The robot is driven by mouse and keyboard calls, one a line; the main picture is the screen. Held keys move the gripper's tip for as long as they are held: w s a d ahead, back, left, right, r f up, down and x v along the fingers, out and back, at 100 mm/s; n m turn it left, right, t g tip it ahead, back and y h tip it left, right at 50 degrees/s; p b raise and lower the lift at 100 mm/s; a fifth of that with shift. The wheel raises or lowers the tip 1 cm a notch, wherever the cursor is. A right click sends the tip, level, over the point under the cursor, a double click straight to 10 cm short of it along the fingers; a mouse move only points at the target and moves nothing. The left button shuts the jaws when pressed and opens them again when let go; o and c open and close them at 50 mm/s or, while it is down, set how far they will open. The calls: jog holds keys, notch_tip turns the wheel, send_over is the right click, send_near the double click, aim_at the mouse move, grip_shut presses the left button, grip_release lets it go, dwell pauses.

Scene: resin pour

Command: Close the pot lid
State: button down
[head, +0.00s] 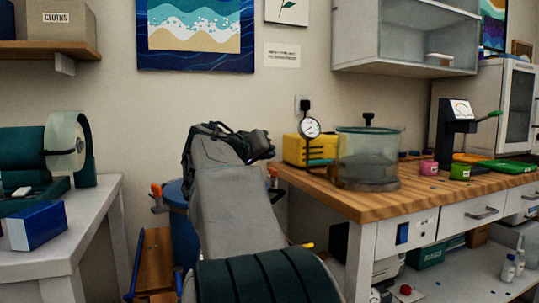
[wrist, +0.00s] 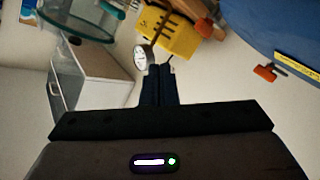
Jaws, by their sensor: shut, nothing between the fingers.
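A blue pot (head: 177,222) with orange clamps (head: 156,190) stands on the floor between the two tables, largely hidden behind my arm. Its lid cannot be made out in the head view. In the wrist view a broad blue surface (wrist: 270,28), with an orange clamp (wrist: 266,72) beside it, fills the upper right; I cannot tell whether it is the lid or the pot's wall. My gripper (wrist: 161,70) is shut and empty, apart from the blue surface. In the head view its fingers are not clear among the dark parts at the end of my arm.
A glass chamber (head: 370,155) stands on the wooden bench (head: 325,185) at right, by a yellow unit (head: 296,150) and a round gauge (head: 310,127). A grey table (head: 85,215) with a blue box (head: 38,226) is at left.

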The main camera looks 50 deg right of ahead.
jog(key=shift+f, duration=0.15)
dwell(0.4)
jog(key=s+a+r+p, duration=0.2)
jog(key=a+r+p, duration=0.2)
jog(key=a, duration=0.5)
notch_tip(320, 180, up, 2)
jog(key=shift+a+r, duration=0.1)
jog(key=shift+a, duration=0.3)
jog(key=shift+p, duration=0.3)
jog(key=s+a+f+n+t+y+p, duration=0.1)
jog(key=a+f+n+y+p, duration=0.2)
jog(key=a+p, duration=0.5)
jog(key=s+a+n+y+p, duration=0.1)
jog(key=a+n+y+p, duration=0.35)
jog(key=p, duration=0.65)
jog(key=s+a+y+p, duration=0.4)
jog(key=s+a+p, duration=0.1)
jog(key=a+p, duration=0.3)
jog(key=s+a+n+g+y+p, duration=0.1)
jog(key=s+a+y+p, duration=0.3)
jog(key=a+p, duration=0.3)
jog(key=shift+s+a+f+p, duration=0.35)
jog(key=shift+p, duration=0.2)
